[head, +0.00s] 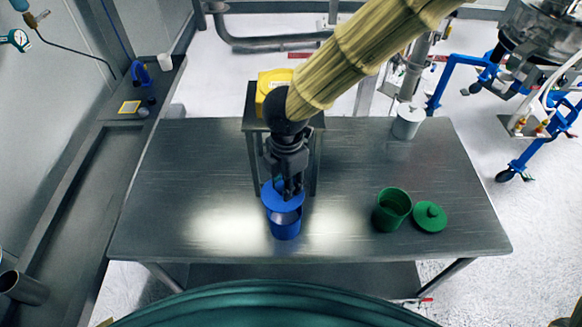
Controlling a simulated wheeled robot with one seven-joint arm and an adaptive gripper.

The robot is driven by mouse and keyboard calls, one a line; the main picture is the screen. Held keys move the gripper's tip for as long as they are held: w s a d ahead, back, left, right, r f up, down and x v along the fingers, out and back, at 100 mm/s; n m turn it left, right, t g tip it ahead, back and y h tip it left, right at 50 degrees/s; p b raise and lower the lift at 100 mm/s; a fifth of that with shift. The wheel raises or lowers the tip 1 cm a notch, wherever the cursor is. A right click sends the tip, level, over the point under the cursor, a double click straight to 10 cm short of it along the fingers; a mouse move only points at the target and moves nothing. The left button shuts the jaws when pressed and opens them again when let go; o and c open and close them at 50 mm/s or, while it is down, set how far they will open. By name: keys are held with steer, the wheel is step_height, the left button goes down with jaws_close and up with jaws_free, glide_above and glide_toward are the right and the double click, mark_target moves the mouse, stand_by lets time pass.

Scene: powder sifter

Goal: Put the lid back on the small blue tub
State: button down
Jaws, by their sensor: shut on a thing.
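The small blue tub (286,228) stands upright on the metal table, left of the table's middle front. My gripper (288,194) points down over it and is shut on the blue lid (272,200). The lid is a round disc held over the tub's mouth, slightly toward the left and back. Part of the tub's pale inside shows below the lid's front edge. I cannot tell whether the lid touches the rim. The fingers hide the lid's knob.
A green tub (390,211) stands open on the metal table (190,180), with its green lid (430,216) beside it. A white container (408,121) is at the back right. A yellow container (272,82) sits on a small stand behind my gripper. The table's left side is clear.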

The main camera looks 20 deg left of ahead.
steer(key=shift+f, duration=0.1)
step_height(320, 180, down, 6)
steer(key=b, duration=0.4)
steer(key=shift+b, duration=0.4)
stand_by(0.3)
steer(key=shift+w+d, duration=0.1)
steer(key=shift+w, duration=0.05)
stand_by(1.1)
steer(key=shift+f, duration=0.25)
stand_by(1.2)
steer(key=c, duration=1.1)
jaws_free()
steer(key=shift+o, duration=0.7)
steer(key=o, duration=0.4)
